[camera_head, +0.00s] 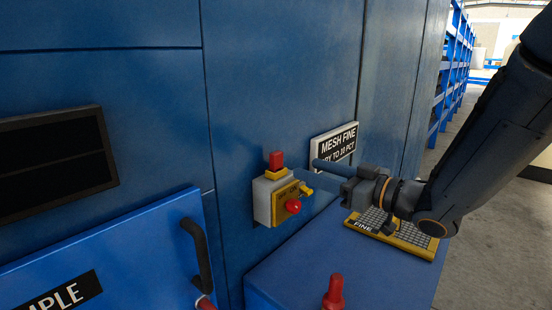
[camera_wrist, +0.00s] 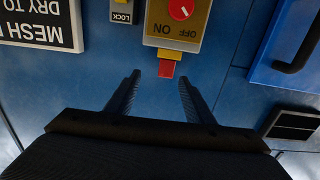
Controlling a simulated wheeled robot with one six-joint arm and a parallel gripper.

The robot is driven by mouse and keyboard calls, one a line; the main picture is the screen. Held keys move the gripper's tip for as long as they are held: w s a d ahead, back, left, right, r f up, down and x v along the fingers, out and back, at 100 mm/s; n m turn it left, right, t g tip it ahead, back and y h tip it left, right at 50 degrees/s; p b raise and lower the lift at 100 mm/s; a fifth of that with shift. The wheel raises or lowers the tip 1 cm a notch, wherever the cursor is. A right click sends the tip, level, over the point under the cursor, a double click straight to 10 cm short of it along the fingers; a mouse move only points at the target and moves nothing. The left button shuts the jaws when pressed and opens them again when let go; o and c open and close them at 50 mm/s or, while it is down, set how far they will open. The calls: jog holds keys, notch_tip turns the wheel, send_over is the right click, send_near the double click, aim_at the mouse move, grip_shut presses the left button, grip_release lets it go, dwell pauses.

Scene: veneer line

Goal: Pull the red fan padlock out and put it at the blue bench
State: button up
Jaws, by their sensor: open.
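A red padlock-like block (camera_head: 276,160) stands upright on the yellow top of a grey and yellow switch box (camera_head: 262,202) on the blue wall. In the wrist view the block (camera_wrist: 166,69) appears upside down, near the line between my fingertips. My gripper (camera_head: 307,171) is open and empty, reaching in from the right. Its fingers (camera_wrist: 158,79) do not visibly touch the block; the exact gap is hard to tell. A blue bench-like top (camera_head: 300,262) lies below the box. A red peg-shaped piece (camera_head: 334,292) shows at its front.
A mesh sign (camera_head: 337,143) is on the wall behind my gripper. A yellow-framed mesh panel marked FINE (camera_head: 415,238) lies below my arm. A blue door with a black handle (camera_head: 197,255) stands at left. The middle of the blue top is clear.

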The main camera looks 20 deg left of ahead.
aim_at(279, 158)
jog(key=p+x, duration=0.1)
jog(key=x, duration=0.1)
jog(key=s+p+x, duration=0.1)
jog(key=x, duration=0.2)
jog(key=r+p+x, duration=0.1)
jog(key=x, duration=0.2)
jog(key=shift+s+a, duration=0.2)
jog(key=c, duration=1.1)
jog(key=shift+c, duration=0.3)
